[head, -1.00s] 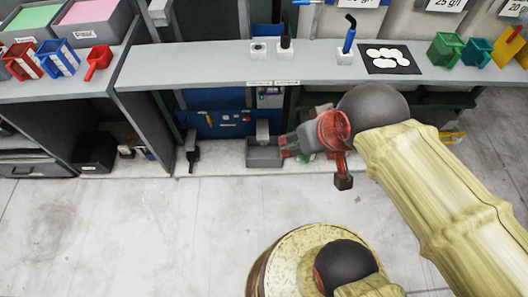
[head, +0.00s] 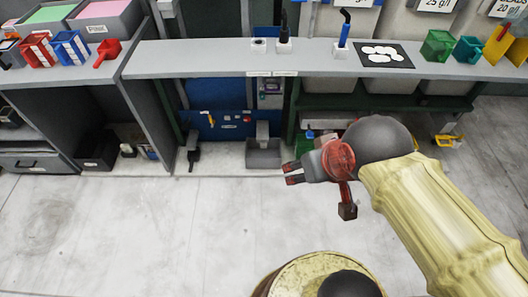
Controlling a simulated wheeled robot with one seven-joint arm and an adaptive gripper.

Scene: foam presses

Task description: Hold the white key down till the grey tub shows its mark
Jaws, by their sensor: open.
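A grey tub (head: 264,158) stands on the floor below the counter, under a grey spout. I see no mark on it from here. Behind it is a blue machine front (head: 205,128) with a yellow handle and small coloured controls. A tiny pale control (head: 227,118) shows there, but it is too small to tell whether it is the white key. My gripper (head: 286,173) is open and empty, in front of the machine and just right of and below the tub in the picture. It appears apart from everything.
The grey counter (head: 210,59) runs above the machine, with holders and a dark mat (head: 384,56) on top. A small black stand (head: 193,155) is left of the tub. Green-framed shelving (head: 390,102) stands to the right. The pale floor (head: 150,230) in front is clear.

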